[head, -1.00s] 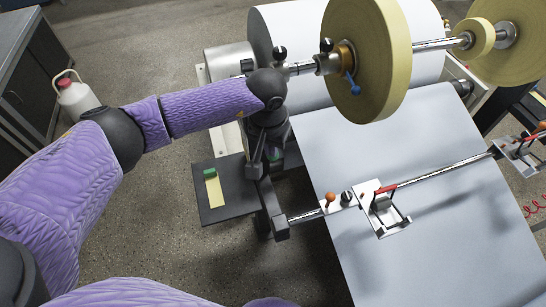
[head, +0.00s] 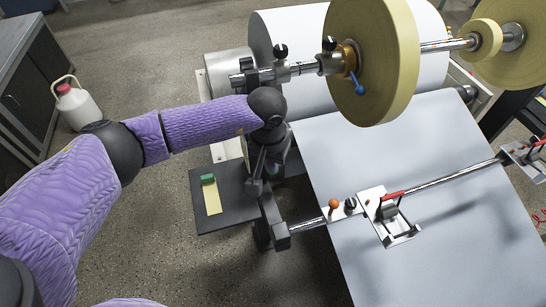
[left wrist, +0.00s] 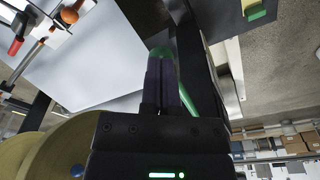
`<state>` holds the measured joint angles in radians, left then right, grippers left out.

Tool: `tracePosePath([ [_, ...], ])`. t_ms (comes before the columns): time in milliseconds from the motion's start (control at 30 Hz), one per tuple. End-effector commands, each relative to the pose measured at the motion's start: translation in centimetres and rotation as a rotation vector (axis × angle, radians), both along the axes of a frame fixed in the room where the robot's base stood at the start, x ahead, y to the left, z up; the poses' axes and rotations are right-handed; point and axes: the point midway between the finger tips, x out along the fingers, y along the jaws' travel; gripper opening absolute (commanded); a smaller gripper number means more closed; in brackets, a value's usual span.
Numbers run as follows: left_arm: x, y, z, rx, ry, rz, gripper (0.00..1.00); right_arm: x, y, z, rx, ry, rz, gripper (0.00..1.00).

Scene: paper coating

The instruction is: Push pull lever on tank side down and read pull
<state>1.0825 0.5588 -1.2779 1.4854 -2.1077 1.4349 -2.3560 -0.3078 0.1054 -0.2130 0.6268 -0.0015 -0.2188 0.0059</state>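My left gripper (head: 258,178) points down beside the machine's left end, next to the dark side frame, in the head view. In the left wrist view its two dark fingers (left wrist: 163,78) lie close together with only a thin line between them. A green curved part (left wrist: 190,95) shows beyond and beside the fingertips; I cannot tell whether they touch it. In the head view a bit of green (head: 281,157) shows just right of the gripper. No lever can be made out clearly at the gripper; it may be hidden behind the hand. My right gripper is not in view.
A white paper sheet (head: 330,140) runs down from the large roll. Tan tape rolls (head: 372,60) sit on the upper shaft, near a blue lever (head: 356,84). A crossbar carries a red-handled clamp (head: 392,195) and orange knob (head: 333,204). A dark shelf (head: 235,210) juts left.

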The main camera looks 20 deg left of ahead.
Motion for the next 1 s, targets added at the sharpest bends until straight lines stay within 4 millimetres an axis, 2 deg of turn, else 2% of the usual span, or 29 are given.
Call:
tracePosePath([
  [100, -1.5, 0.2, 1.2, 0.001, 0.003, -0.003, 0.00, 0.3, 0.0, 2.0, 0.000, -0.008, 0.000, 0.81],
  [200, -2.7, 0.3, 1.4, 0.001, 0.002, -0.002, 0.00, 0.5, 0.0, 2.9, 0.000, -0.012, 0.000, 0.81],
  [600, -3.0, 0.3, 1.0, 0.000, 0.002, 0.000, 0.00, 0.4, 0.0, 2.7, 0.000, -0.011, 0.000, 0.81],
  [900, -3.5, 0.3, 7.6, -0.001, -0.002, -0.001, 0.00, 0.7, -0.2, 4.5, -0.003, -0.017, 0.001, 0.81],
  [1000, -3.7, 0.4, 9.3, 0.000, 0.000, -0.001, 0.00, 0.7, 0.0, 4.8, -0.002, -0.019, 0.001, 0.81],
])
